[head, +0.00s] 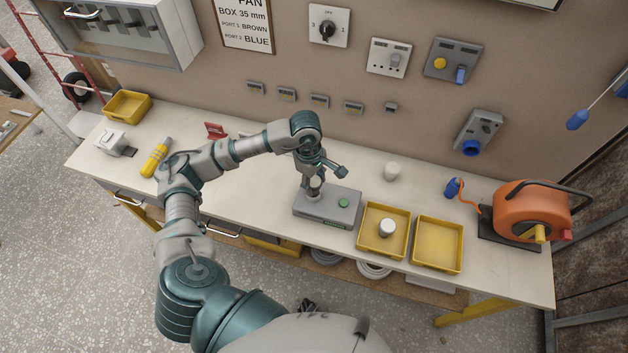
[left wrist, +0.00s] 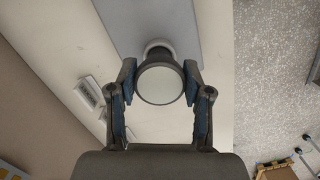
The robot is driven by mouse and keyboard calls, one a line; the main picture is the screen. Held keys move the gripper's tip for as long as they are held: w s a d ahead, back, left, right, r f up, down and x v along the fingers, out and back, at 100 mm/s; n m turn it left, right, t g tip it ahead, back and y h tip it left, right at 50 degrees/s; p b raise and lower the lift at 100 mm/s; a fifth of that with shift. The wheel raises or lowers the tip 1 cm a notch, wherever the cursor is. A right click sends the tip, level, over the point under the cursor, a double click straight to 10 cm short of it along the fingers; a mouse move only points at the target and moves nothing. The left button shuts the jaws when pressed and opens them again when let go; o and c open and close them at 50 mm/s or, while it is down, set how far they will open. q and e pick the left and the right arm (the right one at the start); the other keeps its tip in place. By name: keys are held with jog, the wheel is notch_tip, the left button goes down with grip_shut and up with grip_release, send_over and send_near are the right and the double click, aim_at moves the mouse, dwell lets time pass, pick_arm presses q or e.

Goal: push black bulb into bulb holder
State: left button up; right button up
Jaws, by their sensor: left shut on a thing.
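The bulb holder is a grey box (head: 322,210) with a green button, standing on the bench; its grey top also shows in the left wrist view (left wrist: 150,22). My left gripper (head: 316,178) is above the left part of this box, pointing down. In the left wrist view its two fingers (left wrist: 160,82) are shut on a round bulb (left wrist: 160,86) with a dark rim and a pale face. A whitish ring shows just past the bulb, against the box. The bulb is mostly hidden in the head view, and I cannot tell how deep it sits. My right gripper is not in view.
Two yellow trays (head: 440,221) stand right of the box; the nearer one holds a white round piece (head: 387,228). Another white piece (head: 392,171) stands behind. An orange cable reel (head: 530,208) is at the right end.

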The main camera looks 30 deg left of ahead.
pick_arm(q)
jog(key=shift+d+f+b, duration=0.1)
jog(key=shift+f+b, duration=0.85)
jog(key=shift+f, duration=0.15)
jog(key=o, duration=1.2)
jog(key=shift+o, duration=0.2)
jog(key=shift+r, duration=0.15)
jog(key=r, duration=0.4)
jog(key=a+r, duration=0.1)
jog(key=r, duration=0.6)
jog(key=shift+w+a+r, duration=0.15)
jog(key=shift+a+r, duration=0.05)
jog(key=shift+r, duration=0.1)
